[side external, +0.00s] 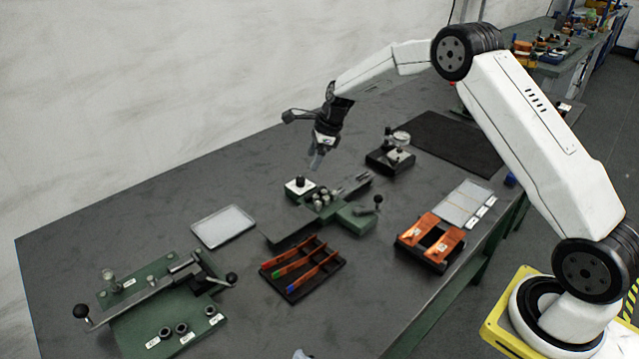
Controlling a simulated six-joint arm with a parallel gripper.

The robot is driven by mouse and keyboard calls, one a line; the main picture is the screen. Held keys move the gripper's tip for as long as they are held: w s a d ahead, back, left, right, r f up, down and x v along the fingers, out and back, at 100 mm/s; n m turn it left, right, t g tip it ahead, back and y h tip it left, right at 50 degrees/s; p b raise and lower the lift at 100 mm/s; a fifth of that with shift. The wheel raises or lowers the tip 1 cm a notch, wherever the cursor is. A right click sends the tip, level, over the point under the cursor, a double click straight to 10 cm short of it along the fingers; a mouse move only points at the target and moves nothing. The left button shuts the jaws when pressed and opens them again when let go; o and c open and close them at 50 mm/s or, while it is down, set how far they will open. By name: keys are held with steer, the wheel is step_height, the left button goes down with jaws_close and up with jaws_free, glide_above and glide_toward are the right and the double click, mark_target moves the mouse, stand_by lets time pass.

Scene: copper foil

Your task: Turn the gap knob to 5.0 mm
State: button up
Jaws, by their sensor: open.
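A green machine (352,215) with metal rollers stands in the middle of the table. At its back left is a small dark knob (299,181) on a white plate, which looks like the gap knob. Its marks are too small to read. My gripper (316,162) points down, open and empty, a little above and to the right of this knob in the picture. It appears apart from the knob; the exact height cannot be told. A lever with a black ball (378,199) stands at the machine's right side.
A pale tray (223,226) is at left. A green bending jig (165,300) is front left.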

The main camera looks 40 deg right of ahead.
mark_target(300, 179)
steer(key=shift+w+d+f+m, duration=0.25)
steer(key=shift+w+m, duration=0.25)
steer(key=shift+m, duration=0.05)
steer(key=shift+w+d+f+m, duration=0.25)
steer(key=shift+w+m, duration=0.25)
steer(key=shift+m, duration=0.05)
steer(key=shift+f, duration=0.15)
steer(key=shift+a+x, duration=0.2)
steer(key=shift+x, duration=3.55)
jaws_close()
